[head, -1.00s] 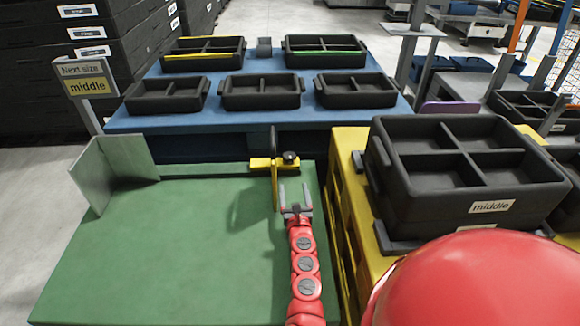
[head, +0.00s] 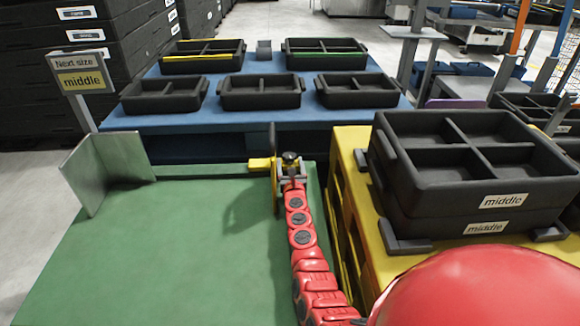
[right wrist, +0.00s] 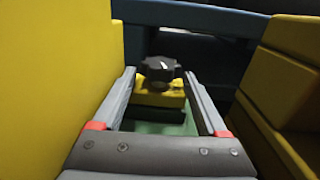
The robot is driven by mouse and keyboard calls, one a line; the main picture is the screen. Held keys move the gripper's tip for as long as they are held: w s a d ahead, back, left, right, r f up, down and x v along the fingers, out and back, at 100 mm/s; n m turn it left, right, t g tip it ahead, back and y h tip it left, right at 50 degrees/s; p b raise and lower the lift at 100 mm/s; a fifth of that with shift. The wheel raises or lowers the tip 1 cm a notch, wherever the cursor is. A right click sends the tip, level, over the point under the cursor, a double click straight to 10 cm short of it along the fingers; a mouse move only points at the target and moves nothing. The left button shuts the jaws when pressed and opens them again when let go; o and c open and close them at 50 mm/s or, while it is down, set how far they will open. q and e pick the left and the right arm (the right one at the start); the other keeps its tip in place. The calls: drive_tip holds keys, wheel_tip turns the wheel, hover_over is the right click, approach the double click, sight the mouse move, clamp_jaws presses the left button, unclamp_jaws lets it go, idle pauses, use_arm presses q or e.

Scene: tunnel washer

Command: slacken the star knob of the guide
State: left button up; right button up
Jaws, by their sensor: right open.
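The star knob (head: 290,157) is dark and sits on top of the yellow guide (head: 262,164) at the back right of the green table (head: 180,250). In the right wrist view the black lobed knob (right wrist: 160,69) stands above a yellow block of the guide (right wrist: 164,94). My right gripper (head: 290,168) is at the guide. In the right wrist view its two fingers (right wrist: 160,82) are apart, one on each side of the knob; I cannot tell whether they touch it. My left gripper is not in view.
A grey angled plate (head: 92,178) stands at the green table's left. A yellow stand (head: 350,145) bears stacked black crates (head: 470,160) labelled middle on the right. A blue table (head: 225,120) with several black trays lies behind. A sign (head: 80,72) reads "Next size middle".

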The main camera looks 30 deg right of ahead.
drive_tip(key=c, duration=1.1)
drive_tip(key=shift+s+d+n+t+y+b, duration=0.15)
drive_tip(key=shift+d+n+t+y, duration=0.1)
drive_tip(key=shift+n+y, duration=0.25)
drive_tip(key=shift+d+n+t+y+b, duration=0.15)
drive_tip(key=shift+n+t+y, duration=0.15)
drive_tip(key=shift+y, duration=0.4)
drive_tip(key=shift+n+t+y+b, duration=0.35)
drive_tip(key=shift+n+y, duration=0.45)
drive_tip(key=shift+y, duration=0.4)
drive_tip(key=o, duration=1.1)
drive_tip(key=shift+r, duration=0.1)
